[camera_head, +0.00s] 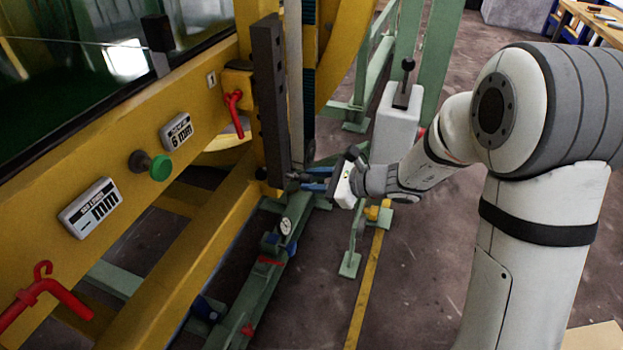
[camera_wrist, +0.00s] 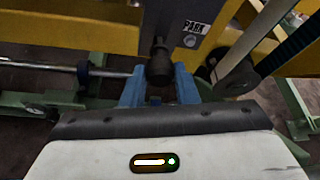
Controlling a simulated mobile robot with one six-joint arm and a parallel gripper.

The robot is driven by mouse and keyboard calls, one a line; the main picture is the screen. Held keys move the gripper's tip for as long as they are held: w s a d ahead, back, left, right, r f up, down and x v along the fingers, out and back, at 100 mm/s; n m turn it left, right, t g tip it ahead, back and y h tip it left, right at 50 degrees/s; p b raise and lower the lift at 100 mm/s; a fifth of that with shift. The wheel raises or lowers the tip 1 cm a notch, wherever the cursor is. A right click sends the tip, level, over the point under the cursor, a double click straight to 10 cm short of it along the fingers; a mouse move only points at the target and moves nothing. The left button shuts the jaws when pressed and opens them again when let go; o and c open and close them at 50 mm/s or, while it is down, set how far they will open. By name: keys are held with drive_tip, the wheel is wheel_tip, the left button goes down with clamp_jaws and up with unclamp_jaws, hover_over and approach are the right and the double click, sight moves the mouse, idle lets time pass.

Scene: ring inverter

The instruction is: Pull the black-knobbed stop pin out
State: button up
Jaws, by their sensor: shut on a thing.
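The black knob of the stop pin (camera_wrist: 160,68) shows in the wrist view, between the two blue fingers of my gripper (camera_wrist: 160,86). The fingers are shut on it. A narrower dark part runs from the knob toward the yellow frame (camera_wrist: 105,38); whether the pin sits in a hole there I cannot tell. In the head view my gripper (camera_head: 314,180) is at the lower end of an upright dark bar (camera_head: 270,90), by the yellow frame. The knob is mostly hidden there.
A red handle (camera_head: 234,108) and a green knob (camera_head: 160,168) are on the frame to the left. A green floor rail (camera_head: 255,290) lies below. A white box with a lever (camera_head: 397,130) stands behind my wrist.

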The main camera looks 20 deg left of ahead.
drive_tip(key=d, duration=0.8)
drive_tip(key=shift+s+d, duration=0.35)
idle(1.1)
